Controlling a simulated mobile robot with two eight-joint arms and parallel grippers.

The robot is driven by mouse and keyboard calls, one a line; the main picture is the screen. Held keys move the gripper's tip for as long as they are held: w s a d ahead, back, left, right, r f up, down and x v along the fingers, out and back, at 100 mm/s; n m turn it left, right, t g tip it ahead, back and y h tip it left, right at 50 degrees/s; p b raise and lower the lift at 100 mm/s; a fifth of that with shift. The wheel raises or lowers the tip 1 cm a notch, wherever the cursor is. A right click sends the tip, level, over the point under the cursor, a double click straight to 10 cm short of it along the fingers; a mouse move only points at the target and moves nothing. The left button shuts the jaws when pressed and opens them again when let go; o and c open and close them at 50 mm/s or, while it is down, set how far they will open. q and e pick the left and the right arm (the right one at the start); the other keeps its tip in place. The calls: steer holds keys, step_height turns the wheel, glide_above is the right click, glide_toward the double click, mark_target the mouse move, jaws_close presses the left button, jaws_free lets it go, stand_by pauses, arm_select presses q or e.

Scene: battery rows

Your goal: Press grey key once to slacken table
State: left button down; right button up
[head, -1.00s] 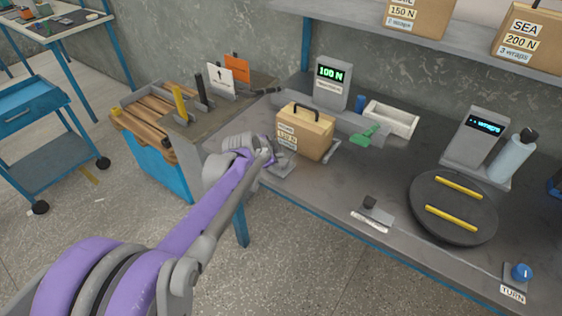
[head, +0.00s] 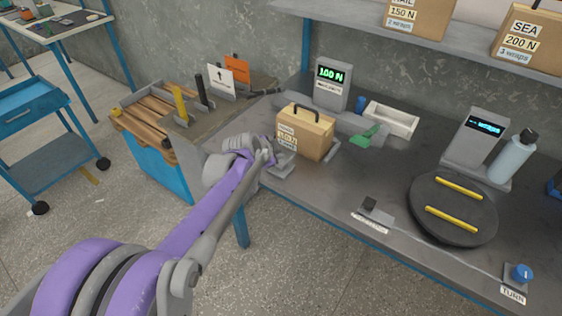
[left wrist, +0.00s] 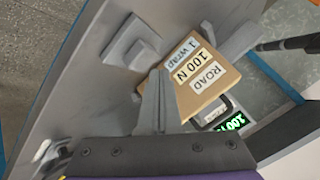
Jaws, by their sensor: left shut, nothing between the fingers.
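The grey key (left wrist: 142,54) is a small square block on a grey plate at the table's front edge, shown at upper left of the left wrist view. In the head view it shows partly (head: 284,166), just in front of the carton. My left gripper (head: 272,152) is shut and empty beside the key. Its fingertips (left wrist: 159,74) appear just below and right of the key in the left wrist view; I cannot tell whether they touch it. The tension display (head: 332,73) reads 100 N in green. My right gripper is not in view.
A carton (head: 306,133) marked ROAD, 100 N, 1 WRAP stands close behind the gripper. The table's middle is clear.

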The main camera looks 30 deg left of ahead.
arm_select(q)
steer(key=shift+f, duration=0.15)
stand_by(0.6)
steer(key=shift+f, duration=0.3)
steer(key=shift+f+b, duration=0.6)
steer(key=shift+f, duration=0.3)
stand_by(0.9)
steer(key=shift+r, duration=0.1)
steer(key=shift+r+p, duration=1.1)
steer(key=shift+r, duration=0.15)
step_height(320, 180, up, 5)
steer(key=p, duration=0.4)
